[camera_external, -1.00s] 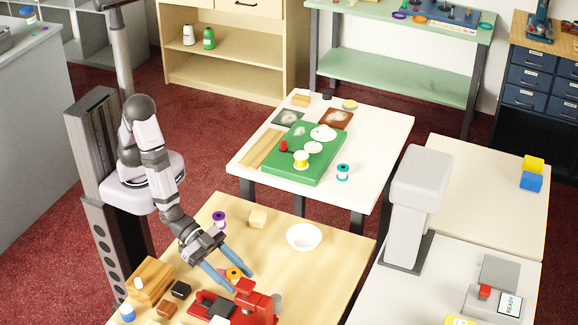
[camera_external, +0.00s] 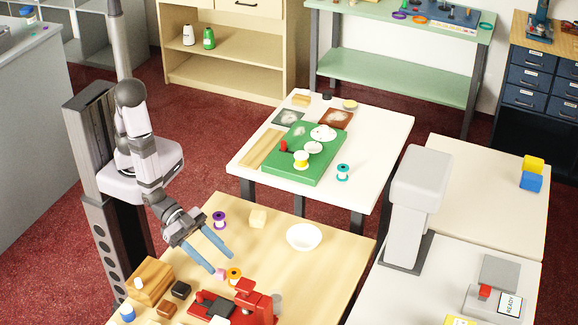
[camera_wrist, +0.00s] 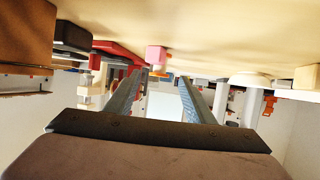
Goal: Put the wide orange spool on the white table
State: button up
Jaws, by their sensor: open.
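The orange spool (camera_external: 235,275) stands on the wooden table, beside a small pink piece (camera_external: 221,274). My gripper (camera_external: 222,262) is open and empty, with its two blue fingers pointing toward the orange spool and the tips just short of it in the picture. In the wrist view my open fingers (camera_wrist: 161,76) reach toward the pink piece (camera_wrist: 156,55); a small orange patch behind it may be the spool, but I cannot tell. The white table (camera_external: 385,130) stands farther back and holds a green board (camera_external: 278,168), a yellow-white spool (camera_external: 301,159) and a teal spool (camera_external: 342,172).
A red machine (camera_external: 250,302) stands close to the orange spool. A purple spool (camera_external: 219,220), a pale block (camera_external: 258,217) and a white bowl (camera_external: 304,237) are on the wooden table. The white table's right side and front right corner are clear.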

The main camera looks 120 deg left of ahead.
jog(key=shift+p+v, duration=1.7)
jog(key=shift+p, duration=2.05)
jog(key=shift+s+a+r+p, duration=0.1)
jog(key=shift+s+r+p, duration=0.3)
jog(key=shift+p, duration=0.7)
jog(key=shift+o, duration=0.5)
jog(key=shift+s+f, duration=0.15)
jog(key=shift+a, duration=0.1)
